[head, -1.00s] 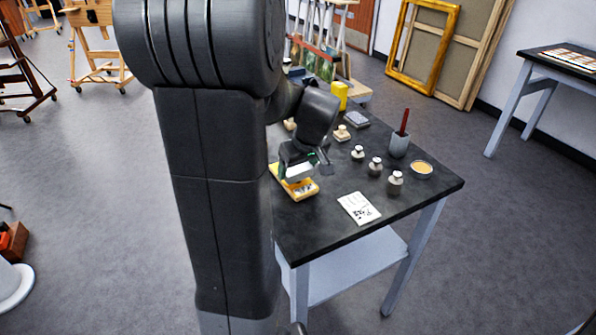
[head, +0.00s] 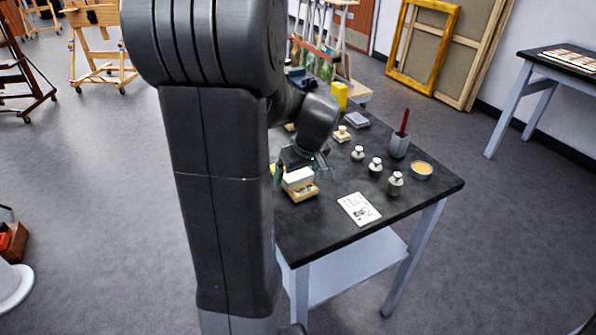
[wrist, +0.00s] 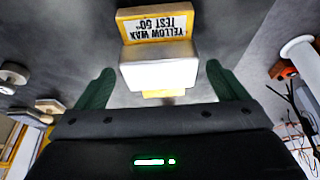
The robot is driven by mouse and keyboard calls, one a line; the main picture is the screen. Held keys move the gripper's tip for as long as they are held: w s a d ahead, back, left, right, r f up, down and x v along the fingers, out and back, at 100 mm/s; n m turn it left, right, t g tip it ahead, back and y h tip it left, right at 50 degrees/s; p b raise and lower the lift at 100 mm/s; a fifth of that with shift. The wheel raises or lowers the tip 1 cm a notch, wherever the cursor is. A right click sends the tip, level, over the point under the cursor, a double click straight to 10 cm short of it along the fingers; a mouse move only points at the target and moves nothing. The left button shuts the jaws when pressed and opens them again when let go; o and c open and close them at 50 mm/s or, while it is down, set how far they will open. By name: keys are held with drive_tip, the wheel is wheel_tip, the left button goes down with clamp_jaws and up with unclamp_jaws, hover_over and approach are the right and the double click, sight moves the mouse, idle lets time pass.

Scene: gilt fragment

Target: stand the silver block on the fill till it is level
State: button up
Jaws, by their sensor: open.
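The silver block (head: 298,178), pale and box-shaped, lies over the yellow wax block (head: 305,193) near the table's left edge. In the wrist view the silver block (wrist: 160,70) covers most of the yellow block (wrist: 155,24), whose label reads "YELLOW WAX TEST 50" upside down. Yellow shows on both sides of the silver block. The fill is hidden, and I cannot tell whether the silver block is level. My gripper (wrist: 159,72) is open, its green fingers to either side of the silver block with gaps between. In the head view my gripper (head: 302,162) is just behind the block.
A printed card (head: 359,209) lies in front on the dark table (head: 330,235). Several knobbed weights (head: 375,167) stand to the right, near a grey cup (head: 399,146) with a red stick and a dish (head: 422,170) of amber stuff. A yellow bottle (head: 339,95) stands at the back.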

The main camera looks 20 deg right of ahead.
drive_tip(key=v, duration=1.1)
drive_tip(key=shift+r+p, duration=0.3)
drive_tip(key=shift+s+d+r, duration=0.1)
drive_tip(key=shift+s, duration=0.05)
idle(2.1)
